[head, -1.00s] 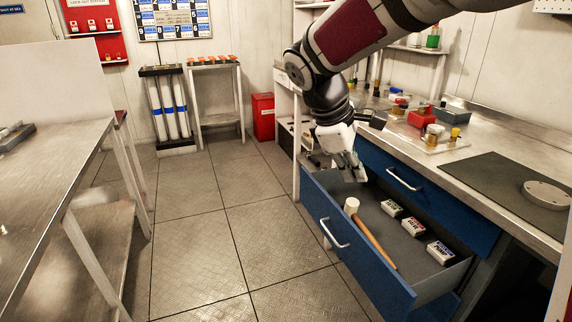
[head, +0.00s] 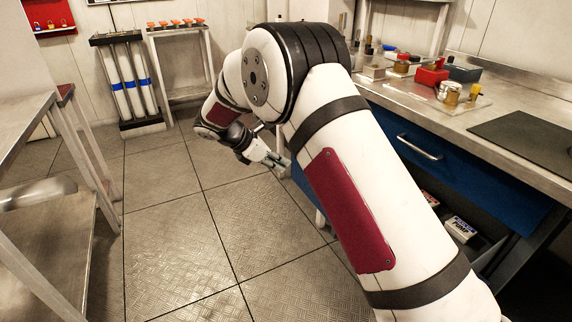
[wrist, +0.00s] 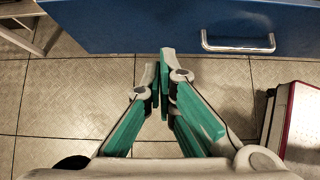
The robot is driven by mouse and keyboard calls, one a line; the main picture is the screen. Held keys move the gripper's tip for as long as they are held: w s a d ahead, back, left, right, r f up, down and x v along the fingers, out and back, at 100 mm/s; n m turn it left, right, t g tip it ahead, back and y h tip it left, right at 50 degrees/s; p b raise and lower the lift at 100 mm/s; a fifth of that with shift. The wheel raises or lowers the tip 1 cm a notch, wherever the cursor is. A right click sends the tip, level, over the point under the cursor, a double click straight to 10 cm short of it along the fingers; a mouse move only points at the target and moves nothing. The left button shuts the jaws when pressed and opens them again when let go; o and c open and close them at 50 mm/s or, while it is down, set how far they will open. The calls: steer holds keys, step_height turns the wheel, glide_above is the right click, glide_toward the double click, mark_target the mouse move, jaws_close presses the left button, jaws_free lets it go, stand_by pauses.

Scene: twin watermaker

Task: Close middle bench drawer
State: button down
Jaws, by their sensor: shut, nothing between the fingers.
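The open middle bench drawer is mostly hidden behind my arm in the head view; part of its blue front (head: 304,187) shows left of the arm, and some interior shows at right. In the wrist view its blue front (wrist: 150,25) spans the top, with a metal handle (wrist: 238,43) to the right of my fingertips. My gripper (head: 284,164) is outside the drawer, at its front. In the wrist view my gripper (wrist: 163,60) is shut and empty, its tips close to the drawer front's edge; I cannot tell if they touch.
A closed blue drawer (head: 480,175) with a metal handle sits above, under the bench top (head: 510,115). A small box (head: 461,229) lies in the open drawer. A metal table (head: 25,120) stands at left. The tiled floor (head: 175,235) between is clear.

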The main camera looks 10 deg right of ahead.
steer(key=d+r+b+x, duration=0.1)
steer(key=r+b+x, duration=0.1)
steer(key=x, duration=0.9)
steer(key=shift+w+d+b, duration=0.25)
steer(key=shift+d+b, duration=0.15)
steer(key=shift+b, duration=0.05)
steer(key=shift+d, duration=0.15)
steer(key=w+d+p, duration=0.1)
steer(key=w+d, duration=0.3)
steer(key=d, duration=0.8)
steer(key=w+d+p, duration=0.1)
steer(key=w+d, duration=0.3)
steer(key=d, duration=0.9)
steer(key=shift+w+d+p, duration=0.2)
steer(key=shift+d+p, duration=0.15)
steer(key=shift+d, duration=0.15)
